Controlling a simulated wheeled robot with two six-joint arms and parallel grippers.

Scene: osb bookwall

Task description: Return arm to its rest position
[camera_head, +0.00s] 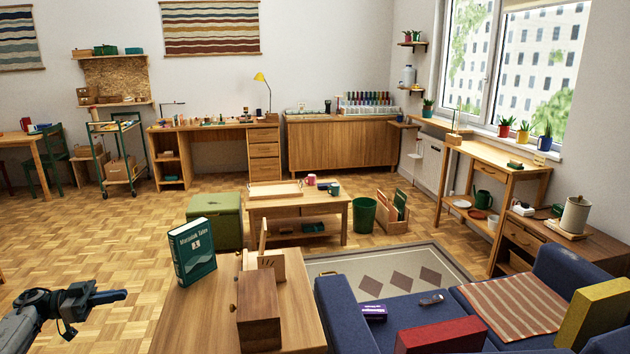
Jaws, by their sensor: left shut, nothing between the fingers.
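My left gripper (108,296) shows at the lower left of the head view. Its arm comes in from the left edge, and the gripper points right. Its fingers are shut with nothing between them. It is over the parquet floor, left of the wooden cabinet top and apart from it. My right arm and gripper are not in view.
A wooden cabinet top (190,318) bears an upright green book (193,252) and a dark wooden box (259,318). A blue sofa (345,312) stands to the right. A low table (330,200) stands farther back. The parquet floor (90,235) at left is clear.

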